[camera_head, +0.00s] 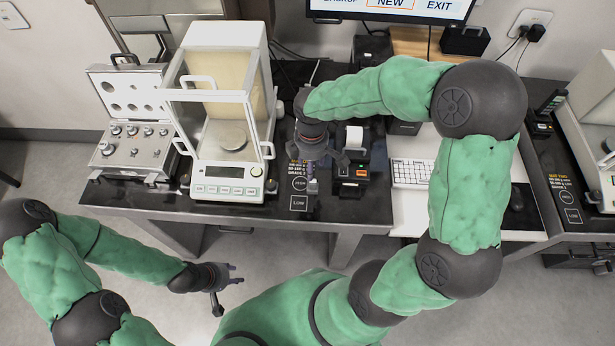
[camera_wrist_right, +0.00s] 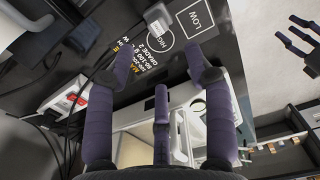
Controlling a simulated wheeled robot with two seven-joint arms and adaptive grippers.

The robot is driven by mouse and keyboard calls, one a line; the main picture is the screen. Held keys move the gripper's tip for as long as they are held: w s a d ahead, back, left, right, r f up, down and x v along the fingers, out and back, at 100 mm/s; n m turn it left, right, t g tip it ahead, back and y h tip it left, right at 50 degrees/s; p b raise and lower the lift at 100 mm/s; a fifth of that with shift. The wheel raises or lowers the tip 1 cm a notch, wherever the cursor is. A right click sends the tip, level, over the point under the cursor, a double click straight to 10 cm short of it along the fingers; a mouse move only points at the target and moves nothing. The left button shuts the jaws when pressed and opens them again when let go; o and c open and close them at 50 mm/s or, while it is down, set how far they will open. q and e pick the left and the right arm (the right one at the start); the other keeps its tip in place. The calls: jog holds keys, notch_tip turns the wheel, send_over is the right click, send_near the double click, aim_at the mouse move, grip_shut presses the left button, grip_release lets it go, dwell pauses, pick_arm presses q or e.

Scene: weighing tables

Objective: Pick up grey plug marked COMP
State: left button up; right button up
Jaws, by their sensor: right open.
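A small grey plug (camera_wrist_right: 157,18) on a dark cable lies on the black mat in the right wrist view, just beyond my right fingertips. Its marking is too small to read. In the head view the plug (camera_head: 313,187) shows just in front of my right gripper (camera_head: 316,160). In the right wrist view my right gripper (camera_wrist_right: 166,62) is open and empty, its fingers pointing toward the plug without closing around it. My left gripper (camera_head: 226,290) is open and empty, low over the floor in front of the table. It also shows in the right wrist view (camera_wrist_right: 303,38).
A glass-cased balance (camera_head: 230,187) and an open weight case (camera_head: 128,170) stand left of the right gripper. A label printer (camera_head: 353,172) is close on its right, then a white keyboard (camera_head: 411,173). Cables (camera_wrist_right: 72,85) run left of the fingers.

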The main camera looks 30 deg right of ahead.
jog(key=b, duration=0.2)
send_over(313, 181)
jog(key=f, duration=0.4)
jog(key=shift+a+f, duration=0.3)
jog(key=shift+f, duration=0.05)
jog(key=shift+d+f+b, duration=0.15)
jog(key=shift+f+b, duration=0.3)
jog(key=shift+f, duration=0.95)
jog(key=shift+d+f+b, duration=0.15)
jog(key=shift+f+b, duration=0.25)
jog(key=shift+f, duration=0.95)
grip_shut()
